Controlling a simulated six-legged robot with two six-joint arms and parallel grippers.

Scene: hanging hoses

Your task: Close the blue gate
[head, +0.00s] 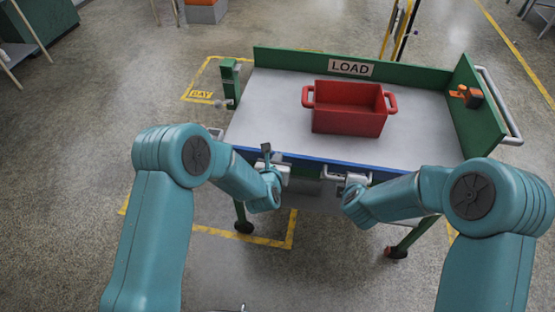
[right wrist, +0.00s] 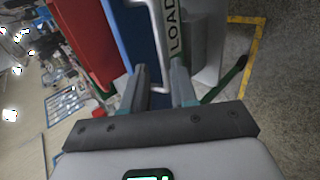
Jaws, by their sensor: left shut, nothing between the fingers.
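The blue gate (head: 335,162) shows in the head view as a narrow blue strip along the cart's near edge. In the right wrist view a blue panel (right wrist: 134,35) stands beside the red bin. My left gripper (head: 266,152) is shut and empty at the gate's left part, its dark fingers pointing up. My right gripper (head: 340,180) is at the near edge, farther right. In the right wrist view its fingers (right wrist: 160,85) are apart, with a pale handle bar (right wrist: 161,45) reaching between them. I cannot tell whether they touch it. My arms partly hide the gate's front.
The red bin (head: 347,118) stands on the grey cart top (head: 270,105). Green walls, one with a LOAD sign (head: 350,68), bound its back and right. A green post (head: 229,84) stands at the left.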

